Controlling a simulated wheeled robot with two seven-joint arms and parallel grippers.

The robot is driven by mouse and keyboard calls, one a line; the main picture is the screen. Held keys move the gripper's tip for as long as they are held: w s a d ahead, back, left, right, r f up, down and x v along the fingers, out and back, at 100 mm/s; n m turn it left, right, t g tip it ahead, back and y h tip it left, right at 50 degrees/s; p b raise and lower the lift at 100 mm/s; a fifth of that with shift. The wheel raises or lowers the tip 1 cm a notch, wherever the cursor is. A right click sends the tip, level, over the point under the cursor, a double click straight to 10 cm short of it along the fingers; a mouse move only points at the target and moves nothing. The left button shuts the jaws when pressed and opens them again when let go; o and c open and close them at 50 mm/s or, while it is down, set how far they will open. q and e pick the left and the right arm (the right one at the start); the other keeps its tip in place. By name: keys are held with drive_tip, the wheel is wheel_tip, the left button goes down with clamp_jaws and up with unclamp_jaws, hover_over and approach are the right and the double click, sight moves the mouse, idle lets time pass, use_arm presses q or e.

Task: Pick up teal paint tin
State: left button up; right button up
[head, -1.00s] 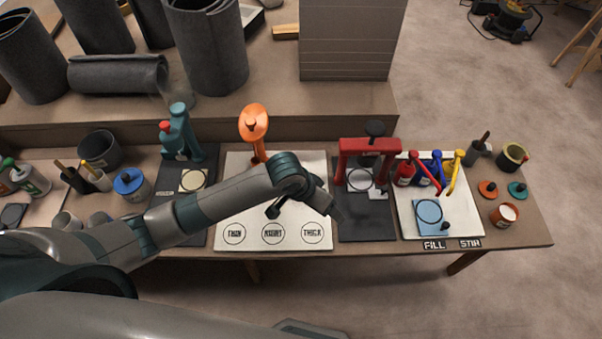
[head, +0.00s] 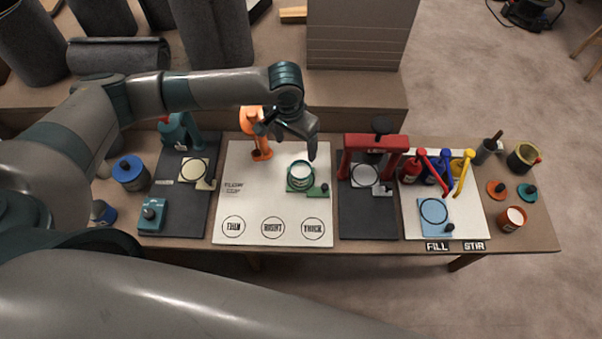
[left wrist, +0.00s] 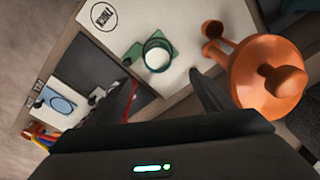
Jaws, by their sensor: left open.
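The teal paint tin (head: 301,174) stands upright on a green pad on the white flow-cup board (head: 240,208). Its round top looks pale. It also shows in the left wrist view (left wrist: 157,54), with the green pad around its base. My left gripper (head: 289,142) is open and empty, above and just behind the tin, apart from it. In the left wrist view a dark finger (left wrist: 207,92) reaches up to the right of the tin. My right gripper is not in view.
An orange stand (head: 259,148) is close beside my left gripper, on its left. A red frame (head: 375,142) stands right of the tin on a dark mat (head: 367,222). The front of the white board is clear. Red, blue and yellow bottles stand farther right.

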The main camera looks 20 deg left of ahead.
use_arm(q)
drive_tip(key=shift+f, duration=0.1)
drive_tip(key=p, duration=0.3)
approach(301, 172)
drive_tip(key=shift+s+d+f, duration=0.2)
drive_tip(key=shift+s+f, duration=0.35)
drive_tip(key=shift+f, duration=0.1)
drive_tip(key=shift+d+f, duration=0.1)
drive_tip(key=shift+f, duration=0.45)
wheel_tip(301, 172, down, 3)
drive_tip(key=shift+d+r+p, duration=0.1)
drive_tip(key=shift+d+p, duration=0.05)
drive_tip(key=shift+p, duration=0.45)
drive_tip(key=shift+f, duration=0.65)
drive_tip(key=c, duration=1.4)
drive_tip(key=shift+r, duration=0.15)
drive_tip(key=shift+c, duration=0.2)
